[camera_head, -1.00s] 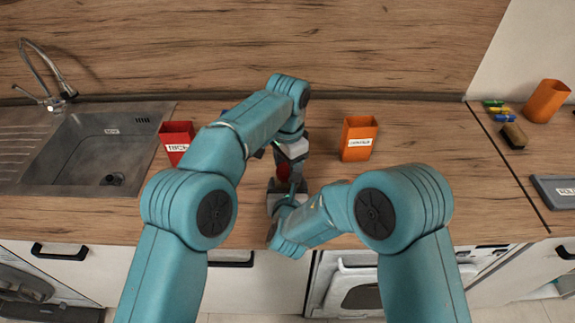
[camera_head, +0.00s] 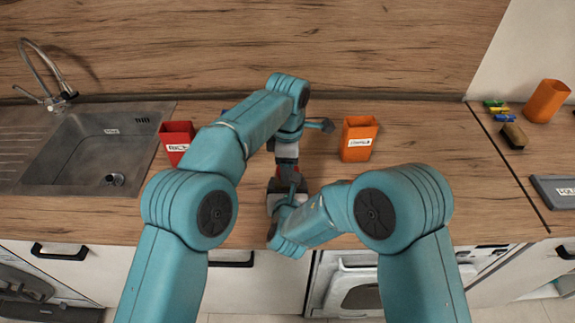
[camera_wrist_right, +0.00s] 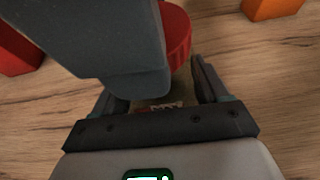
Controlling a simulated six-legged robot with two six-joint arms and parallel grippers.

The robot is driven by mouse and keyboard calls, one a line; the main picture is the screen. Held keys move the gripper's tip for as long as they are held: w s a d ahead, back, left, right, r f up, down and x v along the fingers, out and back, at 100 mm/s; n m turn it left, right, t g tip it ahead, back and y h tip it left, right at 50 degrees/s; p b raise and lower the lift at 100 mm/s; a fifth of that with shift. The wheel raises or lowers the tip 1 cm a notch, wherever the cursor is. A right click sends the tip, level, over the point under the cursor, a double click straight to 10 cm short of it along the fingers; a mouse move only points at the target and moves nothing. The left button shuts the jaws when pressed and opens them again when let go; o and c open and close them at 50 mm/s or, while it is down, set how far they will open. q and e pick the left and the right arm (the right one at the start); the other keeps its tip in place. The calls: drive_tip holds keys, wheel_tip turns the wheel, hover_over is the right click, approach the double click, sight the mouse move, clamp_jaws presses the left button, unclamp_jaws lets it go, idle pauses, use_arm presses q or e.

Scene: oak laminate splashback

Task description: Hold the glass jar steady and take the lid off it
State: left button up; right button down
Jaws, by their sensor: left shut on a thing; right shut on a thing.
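The glass jar (camera_wrist_right: 172,92) shows only in small part in the right wrist view, with a label partly readable on its side. My right gripper (camera_wrist_right: 160,96) is shut on the jar, one finger on each side. The red ridged lid (camera_wrist_right: 177,38) is just above the jar. My left gripper (camera_head: 287,163) comes down from above and is shut on the lid; its grey body hides much of the lid in the right wrist view. In the head view my arms hide most of the jar. I cannot tell whether the lid is still seated on it.
A red container (camera_head: 177,131) stands at the left beside the sink (camera_head: 88,150). An orange container (camera_head: 360,128) stands right of my left gripper.

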use_arm(q)
drive_tip(key=shift+a+n, duration=0.1)
drive_tip(key=shift+n, duration=0.2)
drive_tip(key=shift+r, duration=0.2)
idle(0.3)
drive_tip(key=shift+r, duration=0.9)
drive_tip(key=shift+r, duration=2)
use_arm(e)
unclamp_jaws()
drive_tip(key=shift+s, duration=0.1)
